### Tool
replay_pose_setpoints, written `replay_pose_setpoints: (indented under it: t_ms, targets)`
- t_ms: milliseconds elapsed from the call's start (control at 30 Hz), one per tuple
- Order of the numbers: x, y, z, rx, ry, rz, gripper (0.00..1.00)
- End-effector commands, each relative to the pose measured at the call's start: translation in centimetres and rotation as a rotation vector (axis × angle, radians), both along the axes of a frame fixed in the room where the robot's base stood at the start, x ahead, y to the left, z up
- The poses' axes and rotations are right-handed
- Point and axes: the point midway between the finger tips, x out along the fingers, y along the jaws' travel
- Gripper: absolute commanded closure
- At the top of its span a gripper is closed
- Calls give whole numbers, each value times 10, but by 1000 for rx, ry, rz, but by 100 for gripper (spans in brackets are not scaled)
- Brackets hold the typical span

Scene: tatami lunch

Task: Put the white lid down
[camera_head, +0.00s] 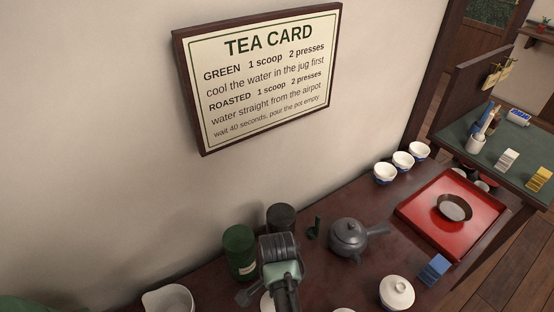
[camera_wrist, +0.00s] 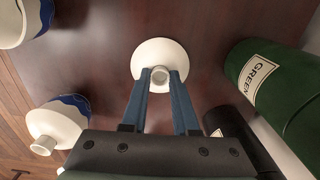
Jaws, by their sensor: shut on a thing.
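The white lid (camera_wrist: 160,48) shows in the wrist view as a round white disc with a knob. My gripper (camera_wrist: 160,78) is shut on the knob, with one blue finger on each side. Dark red-brown tabletop lies around the lid in that view; I cannot tell whether the lid touches it. In the head view my gripper (camera_head: 280,272) is low over the table, in front of the green canister (camera_head: 239,252).
The green canister also stands right in the wrist view (camera_wrist: 282,92), beside a dark canister (camera_wrist: 238,130). White-and-blue cups (camera_wrist: 18,22) are at left. The head view shows a grey teapot (camera_head: 348,237), a lidded white bowl (camera_head: 397,291), a blue block (camera_head: 434,269) and a red tray (camera_head: 420,218).

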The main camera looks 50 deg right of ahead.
Motion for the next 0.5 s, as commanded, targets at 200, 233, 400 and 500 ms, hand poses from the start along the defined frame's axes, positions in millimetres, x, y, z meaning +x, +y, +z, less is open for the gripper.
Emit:
replay_pose_setpoints:
  t_ms: [200,233,400,500]
  targets:
    - [0,0,0,0,0,0,100]
    - [0,0,-1,0,0,0,100]
    - [0,0,-2,0,-1,0,54]
    - [0,0,-2,0,0,0,42]
